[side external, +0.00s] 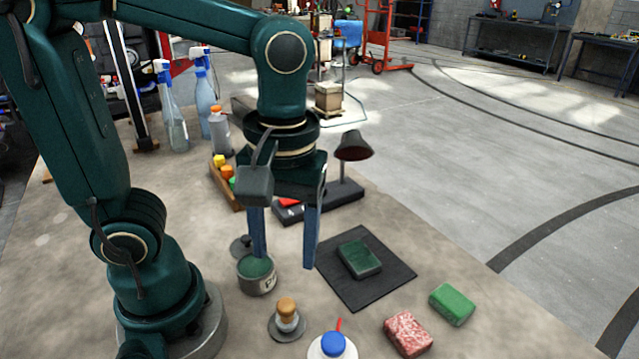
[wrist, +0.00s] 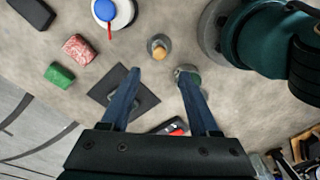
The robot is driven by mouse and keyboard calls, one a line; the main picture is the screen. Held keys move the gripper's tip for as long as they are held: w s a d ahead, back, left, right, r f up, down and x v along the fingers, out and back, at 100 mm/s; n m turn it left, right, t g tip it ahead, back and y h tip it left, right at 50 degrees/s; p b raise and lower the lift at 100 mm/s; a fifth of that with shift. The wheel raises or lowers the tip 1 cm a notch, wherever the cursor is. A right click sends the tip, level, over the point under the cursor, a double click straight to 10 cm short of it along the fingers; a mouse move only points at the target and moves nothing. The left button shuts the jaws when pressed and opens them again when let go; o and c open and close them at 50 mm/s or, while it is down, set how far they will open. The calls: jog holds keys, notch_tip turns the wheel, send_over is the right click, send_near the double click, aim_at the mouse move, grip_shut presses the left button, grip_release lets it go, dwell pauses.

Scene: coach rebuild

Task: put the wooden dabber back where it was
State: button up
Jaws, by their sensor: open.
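The wooden dabber (side external: 287,308), with a rounded tan knob on a pale lower part, stands upright on a round grey disc (side external: 273,333) near the front of the table. The dabber also shows in the wrist view (wrist: 158,47), beyond my fingertips. My gripper (side external: 285,262) is open and empty, pointing down above the table behind the dabber. In the wrist view my gripper (wrist: 160,74) has its fingers wide apart with nothing between them. A small tin (side external: 257,284) with green contents stands by one finger, which partly hides it.
A black mat (side external: 375,297) bears a dark green block (side external: 360,258). A pink speckled block (side external: 408,334), a green block (side external: 453,304) and a white tub with a blue top (side external: 333,345) stand nearby. Spray bottles (side external: 172,115) and a tray of colored bottles (side external: 225,178) stand behind.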

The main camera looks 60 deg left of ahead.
jog(key=a+m+t, duration=0.1)
jog(key=m+t, duration=0.1)
jog(key=m, duration=0.1)
jog(key=a+r+m+t, duration=0.1)
jog(key=m+t, duration=0.1)
jog(key=m, duration=0.1)
jog(key=a+m+t, duration=0.1)
jog(key=m+t, duration=0.1)
jog(key=m, duration=0.1)
jog(key=shift+w+a+r, duration=0.25)
jog(key=shift+w+r, duration=0.05)
jog(key=shift+w, duration=0.1)
dwell(0.7)
